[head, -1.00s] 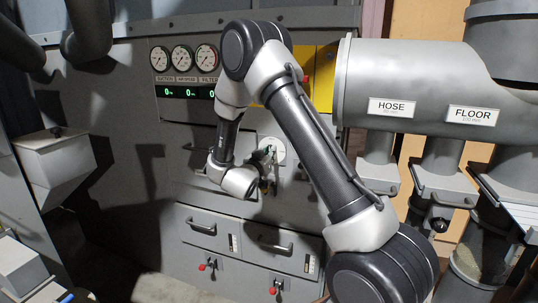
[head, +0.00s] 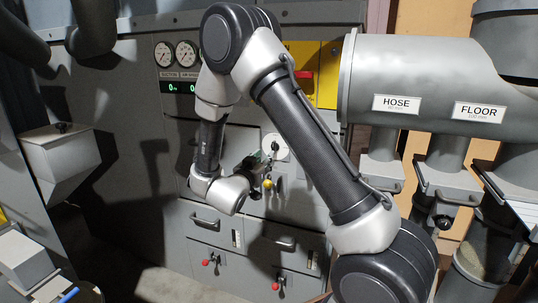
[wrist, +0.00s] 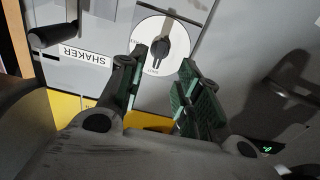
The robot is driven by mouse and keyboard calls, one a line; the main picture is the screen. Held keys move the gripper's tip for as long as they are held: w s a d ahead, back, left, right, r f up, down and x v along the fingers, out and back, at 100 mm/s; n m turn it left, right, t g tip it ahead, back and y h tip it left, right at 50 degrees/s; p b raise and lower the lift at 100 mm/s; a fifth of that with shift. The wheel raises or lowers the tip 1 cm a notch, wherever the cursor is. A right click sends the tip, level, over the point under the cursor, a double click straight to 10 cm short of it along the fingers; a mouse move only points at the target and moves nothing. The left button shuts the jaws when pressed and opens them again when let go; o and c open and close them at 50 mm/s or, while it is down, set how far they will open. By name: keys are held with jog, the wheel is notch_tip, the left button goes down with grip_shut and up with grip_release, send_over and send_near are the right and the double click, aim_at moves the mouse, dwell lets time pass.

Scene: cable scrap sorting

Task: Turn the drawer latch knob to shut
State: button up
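The latch knob (wrist: 157,47) is a black grip on a round white dial (wrist: 179,32) with small lettering, one word of which looks like SHUT below the grip. In the head view the dial (head: 276,149) sits on the grey cabinet front above the drawers. My gripper (wrist: 163,60) is open, with green-padded fingers on either side of the knob's line. The knob appears beyond the fingertips, with no contact visible. In the head view my gripper (head: 256,164) is just left of and below the dial, partly hidden by my wrist.
A SHAKER label (wrist: 84,56) and a black handle (wrist: 52,36) are beside the dial. Drawers with bar handles (head: 206,221) and red knobs (head: 206,262) lie below. A yellow knob (head: 267,184) is near my gripper. Grey pipes (head: 440,85) stand at right.

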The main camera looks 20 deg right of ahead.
jog(key=v, duration=0.2)
jog(key=shift+s+a, duration=0.25)
jog(key=shift+a, duration=0.05)
jog(key=shift+f, duration=0.1)
